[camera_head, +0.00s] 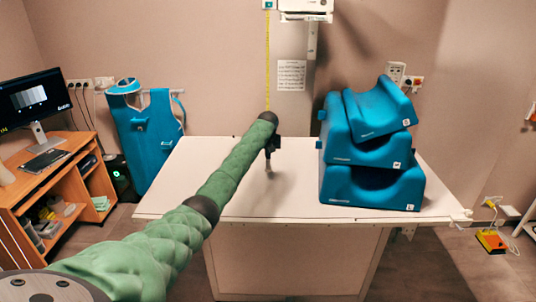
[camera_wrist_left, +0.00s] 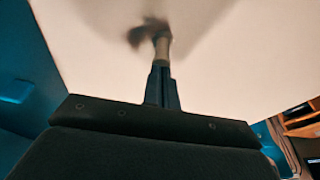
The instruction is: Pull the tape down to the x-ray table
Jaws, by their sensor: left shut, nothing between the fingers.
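The yellow tape (camera_head: 268,62) hangs straight down from the white x-ray unit (camera_head: 304,8) at the top of the head view. Its lower part goes out of sight behind my left wrist. The white x-ray table (camera_head: 240,205) stands below. My left gripper (camera_head: 269,172) points down at the middle of the table, with its fingertips at or just above the top; I cannot tell whether they touch. In the left wrist view the gripper (camera_wrist_left: 162,42) is shut, with nothing seen between its fingers, over the pale top and a dark shadow. My right gripper is out of view.
Stacked blue cushions (camera_head: 370,185) stand on the table's right side. A blue apron (camera_head: 147,135) hangs at the wall on the left, beside a wooden desk (camera_head: 50,190) with a monitor (camera_head: 35,98). The table's left part is clear.

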